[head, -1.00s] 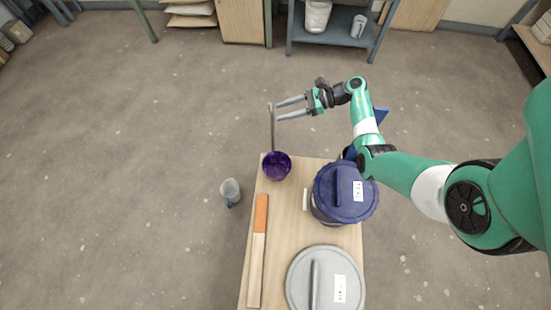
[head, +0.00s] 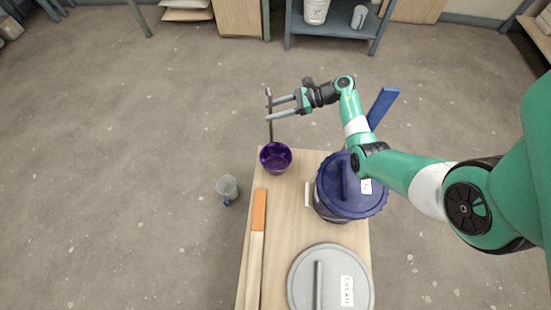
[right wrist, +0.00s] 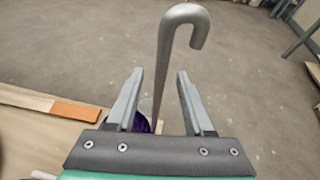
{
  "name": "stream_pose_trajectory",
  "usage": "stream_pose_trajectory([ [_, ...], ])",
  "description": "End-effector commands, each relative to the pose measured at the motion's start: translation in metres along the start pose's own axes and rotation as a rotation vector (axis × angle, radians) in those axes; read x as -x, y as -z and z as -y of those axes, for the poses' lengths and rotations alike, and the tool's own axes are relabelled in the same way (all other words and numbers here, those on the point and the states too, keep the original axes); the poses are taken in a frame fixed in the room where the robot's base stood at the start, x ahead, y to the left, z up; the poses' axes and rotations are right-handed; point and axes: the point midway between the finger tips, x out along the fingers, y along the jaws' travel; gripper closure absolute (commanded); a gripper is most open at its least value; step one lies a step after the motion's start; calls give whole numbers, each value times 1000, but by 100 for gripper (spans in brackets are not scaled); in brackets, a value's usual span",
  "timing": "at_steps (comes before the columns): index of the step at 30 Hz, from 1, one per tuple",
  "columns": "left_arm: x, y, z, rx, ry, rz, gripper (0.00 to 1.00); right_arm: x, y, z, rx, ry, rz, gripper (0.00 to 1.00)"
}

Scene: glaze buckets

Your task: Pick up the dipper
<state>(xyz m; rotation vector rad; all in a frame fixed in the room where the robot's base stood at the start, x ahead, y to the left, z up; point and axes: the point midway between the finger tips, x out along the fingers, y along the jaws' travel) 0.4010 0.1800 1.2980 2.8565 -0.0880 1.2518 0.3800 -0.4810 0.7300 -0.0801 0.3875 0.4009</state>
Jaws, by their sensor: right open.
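The dipper has a purple cup (head: 276,157) at the far left corner of the table and a long grey handle (head: 270,130) that rises upright from it. In the right wrist view the handle (right wrist: 163,60) ends in a hook at the top, and the cup is mostly hidden behind a finger. My right gripper (head: 269,110) is open, with its fingertips at the upper part of the handle. In the right wrist view the handle appears between the two fingers of the gripper (right wrist: 160,76); contact cannot be told. My left gripper is not in view.
A blue-lidded bucket (head: 335,200) stands right of the dipper, under my right arm. A grey-lidded bucket (head: 345,280) stands nearer. An orange-ended wooden stick (head: 257,235) lies along the table's left edge. A grey jug (head: 227,188) is on the floor to the left.

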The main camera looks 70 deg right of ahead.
Motion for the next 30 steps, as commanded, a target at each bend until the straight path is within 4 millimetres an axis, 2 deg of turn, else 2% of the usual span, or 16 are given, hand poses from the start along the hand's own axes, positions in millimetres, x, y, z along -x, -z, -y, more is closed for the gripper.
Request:
stream_pose_trajectory([
  [3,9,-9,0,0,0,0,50,-23,4,-1,1,-5,-1,48],
  [6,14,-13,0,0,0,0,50,-38,3,-1,1,-3,0,48],
  [14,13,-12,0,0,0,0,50,-43,0,0,0,-1,0,48],
  [15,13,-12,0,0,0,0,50,-43,0,0,0,0,0,50],
  [21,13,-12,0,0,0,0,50,-43,0,0,0,0,0,86],
  [24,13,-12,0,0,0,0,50,-43,0,0,0,0,0,100],
  [30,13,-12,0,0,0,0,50,-43,0,0,0,0,0,100],
])
